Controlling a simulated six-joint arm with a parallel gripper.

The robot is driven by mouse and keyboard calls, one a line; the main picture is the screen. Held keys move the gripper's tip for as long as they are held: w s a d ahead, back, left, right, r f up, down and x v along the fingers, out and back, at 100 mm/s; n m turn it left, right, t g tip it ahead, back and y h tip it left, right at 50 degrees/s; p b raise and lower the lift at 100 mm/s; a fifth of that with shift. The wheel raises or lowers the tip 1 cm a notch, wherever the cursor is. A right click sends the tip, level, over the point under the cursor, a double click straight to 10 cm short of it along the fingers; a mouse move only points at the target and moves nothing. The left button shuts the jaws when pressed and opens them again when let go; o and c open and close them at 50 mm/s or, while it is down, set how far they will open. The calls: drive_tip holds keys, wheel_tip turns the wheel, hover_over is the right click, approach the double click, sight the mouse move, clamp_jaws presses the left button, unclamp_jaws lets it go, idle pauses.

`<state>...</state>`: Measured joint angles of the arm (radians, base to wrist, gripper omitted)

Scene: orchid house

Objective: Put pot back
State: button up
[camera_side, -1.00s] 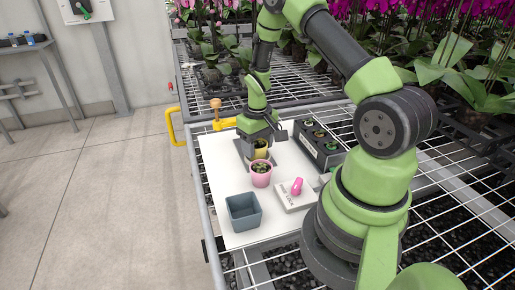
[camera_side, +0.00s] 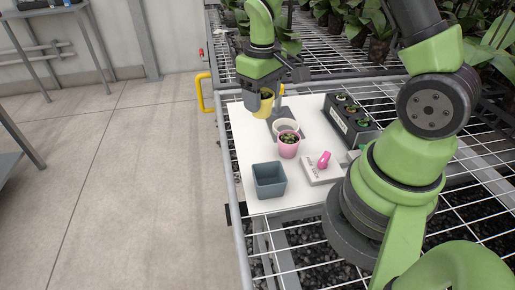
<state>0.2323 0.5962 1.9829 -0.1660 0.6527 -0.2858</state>
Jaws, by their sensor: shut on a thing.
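My gripper (camera_side: 266,92) is shut on a yellow pot (camera_side: 266,108) with a dark, leafy top. It holds the pot upright above the white board (camera_side: 250,141), over the back left part. A white round, open-topped vessel (camera_side: 286,125) stands below and to the right of the yellow pot. A pink pot (camera_side: 288,150) with a small green plant stands just in front of the white vessel. A black tray (camera_side: 338,124) holding several small plants in a row lies at the right of the board.
A blue-grey square pot (camera_side: 269,182) stands at the board's front left. A pale flat block (camera_side: 320,174) with a pink object (camera_side: 324,159) on it lies right of it. A grey plate (camera_side: 294,111) lies behind the white vessel. Wire mesh bench surrounds the board.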

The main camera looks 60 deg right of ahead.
drive_tip(key=shift+n, duration=0.7)
drive_tip(key=a+f, duration=0.1)
drive_tip(key=f, duration=0.1)
drive_tip(key=a+f, duration=0.3)
drive_tip(key=shift+s+f, duration=0.15)
drive_tip(key=shift+f, duration=2.35)
drive_tip(key=shift+f, duration=0.2)
drive_tip(key=o, duration=1)
drive_tip(key=shift+r, duration=0.1)
